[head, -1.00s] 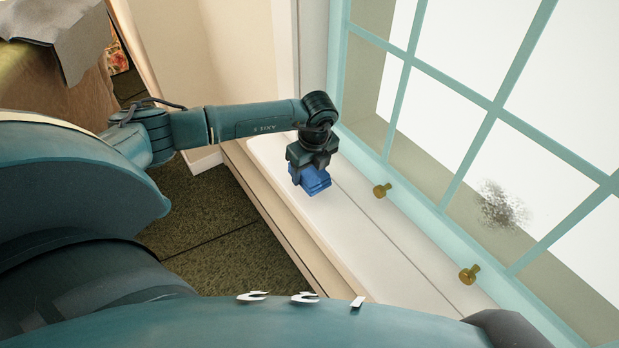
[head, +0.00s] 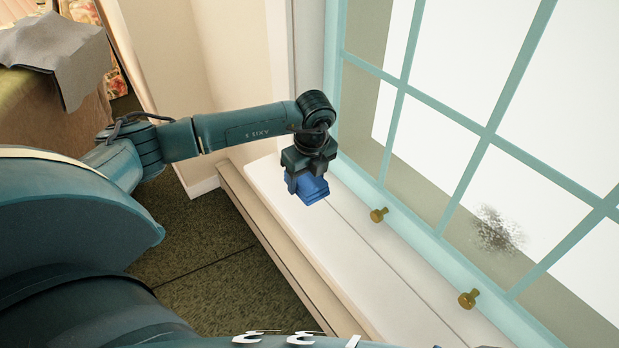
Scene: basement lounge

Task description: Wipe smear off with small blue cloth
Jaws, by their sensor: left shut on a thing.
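The small blue cloth (head: 312,190) is folded and held in my left gripper (head: 305,180), which is shut on it. The cloth and gripper are above the white window sill, near its far end; I cannot tell the exact height. The smear (head: 496,231) is a dark grey speckled patch on a window pane, to the right of the gripper and well apart from it. My right gripper is not in the head view.
The teal window frame (head: 442,228) divides the panes along the right. Two brass knobs (head: 379,215) (head: 467,299) stick out from its lower rail. The white sill (head: 345,255) is bare. A grey cloth (head: 58,50) lies on furniture at the upper left.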

